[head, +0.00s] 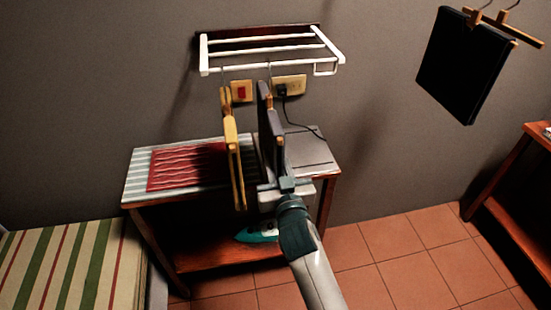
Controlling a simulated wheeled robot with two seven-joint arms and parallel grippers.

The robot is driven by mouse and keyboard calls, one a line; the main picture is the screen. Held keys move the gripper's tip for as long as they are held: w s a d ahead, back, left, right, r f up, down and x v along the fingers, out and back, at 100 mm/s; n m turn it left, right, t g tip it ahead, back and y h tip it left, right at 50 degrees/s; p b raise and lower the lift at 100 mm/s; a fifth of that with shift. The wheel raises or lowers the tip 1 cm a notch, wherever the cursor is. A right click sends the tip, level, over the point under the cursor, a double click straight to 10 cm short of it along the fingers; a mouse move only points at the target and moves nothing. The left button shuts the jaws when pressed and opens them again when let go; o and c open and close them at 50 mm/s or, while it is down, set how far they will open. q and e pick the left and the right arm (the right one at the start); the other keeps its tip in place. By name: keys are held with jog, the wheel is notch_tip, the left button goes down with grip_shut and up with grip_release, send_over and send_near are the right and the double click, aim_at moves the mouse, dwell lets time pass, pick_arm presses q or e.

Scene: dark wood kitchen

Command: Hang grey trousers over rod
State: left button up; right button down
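The grey trousers (275,132) hang edge-on from a hanger below the white wall rack (270,54). The hanger's hook reaches up to the rack's front rod; whether it bears on the rod is too small to tell. My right gripper (284,184) is at the lower part of the grey trousers, with its arm coming up from the bottom of the head view. Its fingers are small and partly hidden against the cloth, so I cannot see whether they are closed on it. My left gripper is not in view.
A yellow garment (233,160) hangs just left of the grey trousers. Below stands a wooden table (334,180) with a red cloth (187,166) and a teal iron (258,236) on its lower shelf. Black trousers (462,65) hang at upper right. A striped bed (75,265) is at left.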

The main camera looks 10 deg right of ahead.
dwell(0.4)
jog(key=c, duration=1.4)
grip_release()
jog(key=shift+f, duration=0.1)
jog(key=shift+s, duration=0.15)
